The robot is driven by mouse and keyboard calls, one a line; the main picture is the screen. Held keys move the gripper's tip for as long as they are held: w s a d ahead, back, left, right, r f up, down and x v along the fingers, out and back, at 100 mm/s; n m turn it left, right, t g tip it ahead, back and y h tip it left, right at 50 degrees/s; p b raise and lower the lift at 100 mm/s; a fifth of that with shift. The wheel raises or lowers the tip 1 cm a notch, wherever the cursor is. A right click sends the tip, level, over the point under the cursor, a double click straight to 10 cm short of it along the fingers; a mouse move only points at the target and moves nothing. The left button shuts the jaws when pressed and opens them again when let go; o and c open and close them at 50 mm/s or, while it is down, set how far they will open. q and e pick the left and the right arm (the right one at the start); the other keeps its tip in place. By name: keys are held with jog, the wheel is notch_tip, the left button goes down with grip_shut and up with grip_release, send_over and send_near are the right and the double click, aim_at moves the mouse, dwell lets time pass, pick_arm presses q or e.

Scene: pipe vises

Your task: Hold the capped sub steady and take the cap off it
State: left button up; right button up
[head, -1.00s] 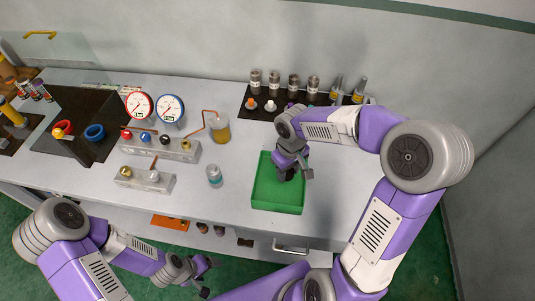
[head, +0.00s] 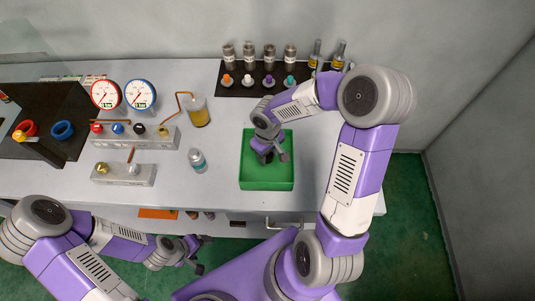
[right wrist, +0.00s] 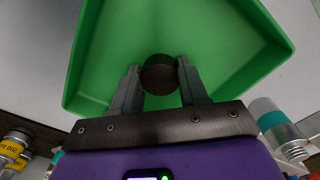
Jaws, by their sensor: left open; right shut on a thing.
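My right gripper (head: 270,157) points down inside the green tray (head: 244,178). In the right wrist view its two fingers are shut on a dark brown round piece (right wrist: 160,75), seen end-on above the tray floor. I cannot tell whether this is the sub or its cap, and its far side is hidden. A small silver cylinder with a teal band (head: 197,161) stands on the bench left of the tray; a silver and teal piece also shows at the lower right of the right wrist view (right wrist: 277,122). My left gripper (head: 205,254) is open and empty, in front of the bench.
At the back a black mat (head: 232,91) carries several metal cylinders and coloured caps, including an orange cap (head: 228,79). Left of the tray stand a beaker of amber liquid (head: 198,112), gauges (head: 141,94) and valve blocks (head: 125,174). The bench right of the tray is mostly clear.

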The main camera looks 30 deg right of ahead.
jog(key=o, duration=0.7)
jog(key=shift+f, duration=0.15)
jog(key=o, duration=0.5)
jog(key=shift+c, duration=0.2)
jog(key=shift+r, duration=0.2)
jog(key=shift+r, duration=0.35)
notch_tip(320, 180, up, 11)
jog(key=p, duration=0.3)
jog(key=shift+r, duration=0.2)
